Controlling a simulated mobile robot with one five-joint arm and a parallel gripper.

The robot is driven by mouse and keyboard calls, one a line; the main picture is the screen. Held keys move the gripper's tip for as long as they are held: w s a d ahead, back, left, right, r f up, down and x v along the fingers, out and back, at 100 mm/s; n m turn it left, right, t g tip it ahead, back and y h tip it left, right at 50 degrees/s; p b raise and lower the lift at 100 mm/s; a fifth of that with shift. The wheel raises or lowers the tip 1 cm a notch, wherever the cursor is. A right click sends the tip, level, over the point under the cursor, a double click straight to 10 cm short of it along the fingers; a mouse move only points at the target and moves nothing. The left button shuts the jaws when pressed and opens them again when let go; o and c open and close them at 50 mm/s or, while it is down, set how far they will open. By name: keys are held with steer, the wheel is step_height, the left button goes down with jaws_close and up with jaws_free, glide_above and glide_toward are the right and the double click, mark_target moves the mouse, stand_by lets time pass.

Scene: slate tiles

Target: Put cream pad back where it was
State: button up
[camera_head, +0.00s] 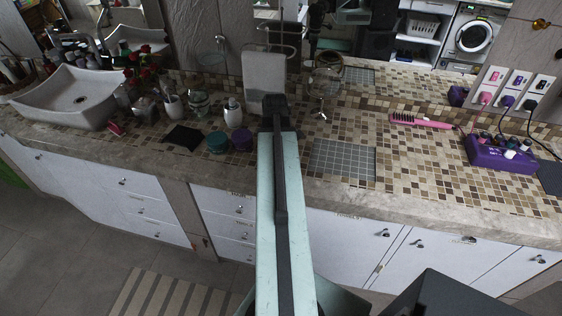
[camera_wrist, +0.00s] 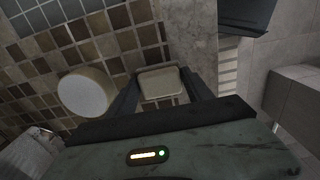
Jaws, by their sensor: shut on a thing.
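The cream pad (camera_wrist: 161,84) is a small, pale block with rounded corners. In the wrist view it sits between the two dark fingers of my gripper (camera_wrist: 160,74), which is shut on it. Brown and beige mosaic counter shows behind it; I cannot tell whether the pad touches the counter. In the head view my arm hides the pad and the fingers.
A round cream container (camera_wrist: 88,92) stands just left of my gripper in the wrist view. A grey tiled patch (camera_head: 342,160) lies right of my arm. Teal (camera_head: 217,142) and purple (camera_head: 242,139) jars stand left. The stone front edge (camera_wrist: 202,35) is close.

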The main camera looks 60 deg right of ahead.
steer(key=shift+f, duration=0.15)
steer(key=shift+c, duration=0.7)
steer(key=o, duration=1.3)
steer(key=shift+d, duration=0.1)
steer(key=shift+p, duration=0.3)
step_height(320, 180, up, 12)
steer(key=p, duration=1.2)
